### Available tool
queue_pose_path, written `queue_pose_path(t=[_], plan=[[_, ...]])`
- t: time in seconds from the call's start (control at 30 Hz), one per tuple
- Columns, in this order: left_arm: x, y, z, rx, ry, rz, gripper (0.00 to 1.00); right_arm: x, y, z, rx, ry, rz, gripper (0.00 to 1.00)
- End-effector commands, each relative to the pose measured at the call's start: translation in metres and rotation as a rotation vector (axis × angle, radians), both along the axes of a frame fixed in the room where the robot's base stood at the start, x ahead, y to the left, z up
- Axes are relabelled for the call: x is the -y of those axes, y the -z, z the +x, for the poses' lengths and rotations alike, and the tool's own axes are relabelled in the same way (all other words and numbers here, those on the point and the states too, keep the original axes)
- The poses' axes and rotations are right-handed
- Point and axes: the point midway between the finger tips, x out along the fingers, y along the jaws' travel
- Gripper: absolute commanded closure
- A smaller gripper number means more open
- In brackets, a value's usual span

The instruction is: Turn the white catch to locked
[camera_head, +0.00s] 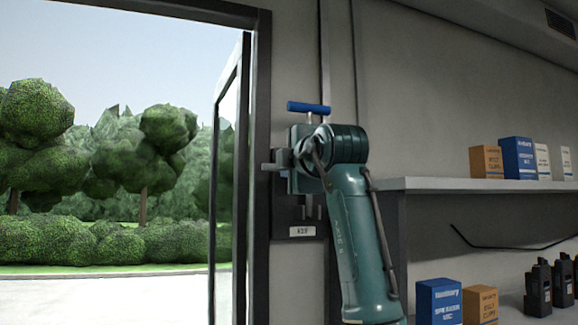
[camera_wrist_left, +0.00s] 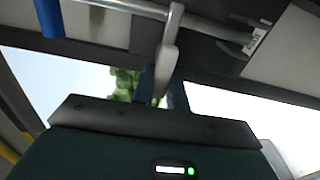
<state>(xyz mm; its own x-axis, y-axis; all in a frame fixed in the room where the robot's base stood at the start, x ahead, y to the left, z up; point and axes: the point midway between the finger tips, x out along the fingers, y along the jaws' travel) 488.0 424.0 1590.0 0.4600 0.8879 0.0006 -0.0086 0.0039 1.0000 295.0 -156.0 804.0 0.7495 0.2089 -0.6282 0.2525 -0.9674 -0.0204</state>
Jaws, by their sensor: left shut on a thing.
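The white catch (camera_wrist_left: 170,45) shows in the left wrist view as a pale lever hanging from a bar, its lower end in front of my gripper's dark palm. My left gripper (camera_wrist_left: 166,82) is shut on this lever; the fingertips themselves are hard to make out. In the head view my green left arm reaches up to a grey lock fitting (camera_head: 300,134) beside the door frame, and my wrist hides the catch and the jaws. A blue T-handle (camera_head: 308,108) stands on top of the fitting; it also shows in the wrist view (camera_wrist_left: 47,18). My right gripper is not in view.
A label reading KEY (camera_head: 302,231) sits below the fitting. To the left, a door (camera_head: 231,180) stands open onto trees and hedge. To the right, a shelf (camera_head: 480,185) carries several boxes; lower down are more boxes (camera_head: 438,302) and dark radios (camera_head: 538,288).

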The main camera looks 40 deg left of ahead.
Motion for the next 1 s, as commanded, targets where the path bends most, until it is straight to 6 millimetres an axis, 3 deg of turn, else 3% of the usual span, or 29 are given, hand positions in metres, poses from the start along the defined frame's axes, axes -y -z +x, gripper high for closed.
queue_pose_path(t=[0.37, 0.4, 0.63, 1.0], plan=[[-0.0002, 0.0014, -0.0001, 0.006, -0.001, -0.006, 1.00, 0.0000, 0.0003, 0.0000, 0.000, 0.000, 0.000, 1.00], [-0.0002, 0.0014, -0.0001, 0.005, -0.001, -0.007, 0.84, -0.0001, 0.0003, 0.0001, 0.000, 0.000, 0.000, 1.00], [-0.0001, 0.0009, 0.0000, 0.005, 0.000, -0.005, 0.65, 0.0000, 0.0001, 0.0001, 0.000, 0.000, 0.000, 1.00], [0.0073, 0.0015, -0.0032, 0.005, 0.002, -0.004, 0.64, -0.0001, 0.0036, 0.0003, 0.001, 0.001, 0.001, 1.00]])
